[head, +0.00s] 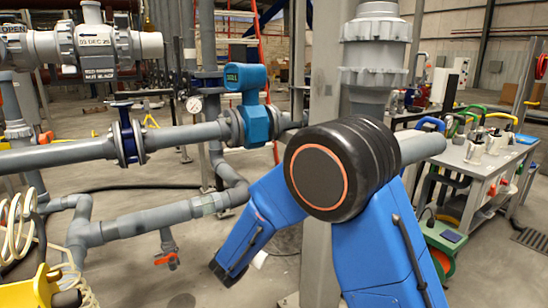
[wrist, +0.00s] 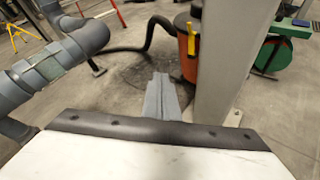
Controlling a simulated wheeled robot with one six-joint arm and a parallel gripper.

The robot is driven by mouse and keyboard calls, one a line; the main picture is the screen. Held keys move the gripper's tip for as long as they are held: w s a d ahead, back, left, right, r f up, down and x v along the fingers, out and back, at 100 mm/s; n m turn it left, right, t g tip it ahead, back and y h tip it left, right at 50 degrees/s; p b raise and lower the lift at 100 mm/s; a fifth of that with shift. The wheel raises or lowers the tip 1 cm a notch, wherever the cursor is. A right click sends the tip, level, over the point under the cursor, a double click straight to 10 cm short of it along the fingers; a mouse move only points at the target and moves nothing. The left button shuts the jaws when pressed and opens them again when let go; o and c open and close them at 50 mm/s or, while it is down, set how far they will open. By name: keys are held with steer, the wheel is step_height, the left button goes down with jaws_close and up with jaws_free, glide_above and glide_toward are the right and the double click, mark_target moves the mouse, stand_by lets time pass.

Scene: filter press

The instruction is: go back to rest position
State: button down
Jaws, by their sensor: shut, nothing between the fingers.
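My gripper (wrist: 159,78) shows in the wrist view as two grey fingers close together, beyond the white and black housing of my wrist. The fingers are shut with nothing between them. They point out over the bare concrete floor and touch nothing that I can see. In the head view my blue arm is folded, with its large black joint in front of a grey column; I cannot make out the fingers there.
A grey post (wrist: 222,70) stands close to the right of my fingers, with an orange bucket (wrist: 187,45) behind. Grey pipes (wrist: 48,68) run at left. In the head view, a blue flow meter (head: 250,104) sits behind my arm and a cluttered workbench (head: 490,160) stands right.

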steer(key=s+d+r+m+g+h, duration=0.2)
steer(key=s+d+r+m, duration=0.15)
steer(key=d, duration=0.55)
steer(key=s+d+r+m+g+h, duration=0.15)
steer(key=d+r+m, duration=0.35)
steer(key=d, duration=0.5)
steer(key=s+d+r+m+g, duration=0.4)
steer(key=s+d+m, duration=0.2)
steer(key=s+d, duration=0.55)
steer(key=s+d+r+m+y, duration=0.1)
steer(key=s+m+y, duration=0.3)
steer(key=s, duration=0.9)
steer(key=s+d+m+y, duration=0.2)
steer(key=s+m+y, duration=0.1)
steer(key=s+m, duration=0.7)
steer(key=s+g, duration=0.1)
steer(key=s, duration=0.1)
steer(key=shift+s+d+r+y, duration=0.25)
steer(key=shift+s+r+y, duration=0.1)
steer(key=shift+r, duration=0.05)
